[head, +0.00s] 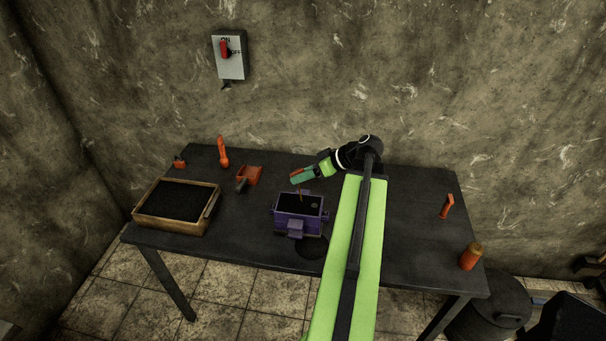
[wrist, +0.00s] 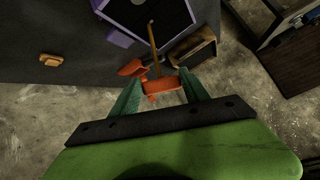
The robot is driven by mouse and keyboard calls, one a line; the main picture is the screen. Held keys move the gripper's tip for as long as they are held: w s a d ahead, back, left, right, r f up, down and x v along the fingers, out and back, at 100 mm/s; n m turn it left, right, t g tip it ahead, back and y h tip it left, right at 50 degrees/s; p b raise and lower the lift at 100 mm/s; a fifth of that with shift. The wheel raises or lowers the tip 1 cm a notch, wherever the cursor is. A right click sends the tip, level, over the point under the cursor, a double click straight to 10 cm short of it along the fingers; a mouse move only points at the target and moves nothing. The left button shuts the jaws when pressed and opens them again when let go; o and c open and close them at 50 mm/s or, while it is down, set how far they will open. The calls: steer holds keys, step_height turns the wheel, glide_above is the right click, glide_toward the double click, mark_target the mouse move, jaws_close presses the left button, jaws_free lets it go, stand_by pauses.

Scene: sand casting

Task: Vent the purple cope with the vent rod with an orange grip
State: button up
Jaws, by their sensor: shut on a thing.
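The purple cope (head: 285,224) stands upright on the dark table, filled with dark sand that has a small round opening at its right. Part of its purple rim (wrist: 119,38) shows in the wrist view. My gripper (head: 301,176) is above the cope's back left. In the wrist view my gripper (wrist: 160,88) is shut on the orange grip of the vent rod (wrist: 153,47). The thin rod points down toward the sand; its tip is over the sand, and I cannot tell whether it touches. The rod (head: 300,190) is small in the head view.
A wooden sand-filled frame (head: 147,221) stands at the left. Orange-handled tools (head: 222,152) and a red-orange item (head: 250,175) lie behind. An orange tool (head: 447,206) and an orange cylinder (head: 470,257) stand at the right. A dark round patch (head: 312,248) is by the cope.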

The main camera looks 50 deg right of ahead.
steer(key=shift+f, duration=0.2)
steer(key=r+p, duration=0.1)
steer(key=w+r+p, duration=0.1)
steer(key=r+p, duration=0.2)
steer(key=shift+w+d+r, duration=0.2)
steer(key=shift+w+d, duration=0.05)
steer(key=shift+d, duration=0.15)
steer(key=shift+f, duration=0.1)
steer(key=shift+s, duration=0.1)
steer(key=s+a, duration=0.1)
steer(key=s, duration=0.1)
steer(key=s+a, duration=0.1)
steer(key=s, duration=0.1)
steer(key=shift+a, duration=0.3)
